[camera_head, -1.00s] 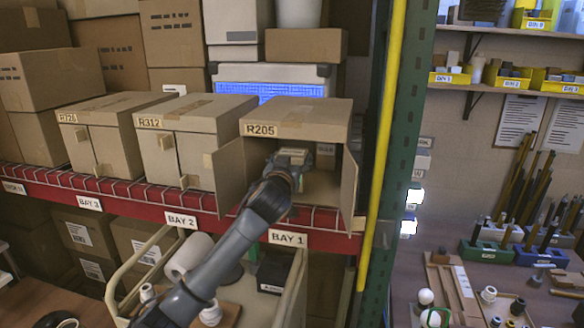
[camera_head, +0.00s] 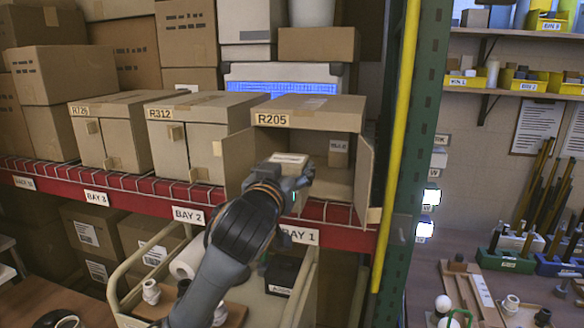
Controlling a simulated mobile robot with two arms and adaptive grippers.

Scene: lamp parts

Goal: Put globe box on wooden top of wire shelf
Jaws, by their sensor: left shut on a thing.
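My left gripper (camera_head: 300,178) is shut on a small cardboard box (camera_head: 289,158) with a pale top, at the front opening of the open box R205 (camera_head: 330,112). I cannot read a label on the held box, so I cannot tell if it is the globe box. The gripper hides its lower part. Another small labelled box (camera_head: 338,153) stands inside R205 at the back right. My right gripper is not in view. I cannot make out for sure a wire shelf with a wooden top.
R205's right flap (camera_head: 366,180) stands open beside my gripper. Closed boxes R312 (camera_head: 186,155) and R726 (camera_head: 100,150) are to the left on the red rack beam (camera_head: 130,188). A cart (camera_head: 130,268) with several parts stands below. A green post (camera_head: 412,150) is at right.

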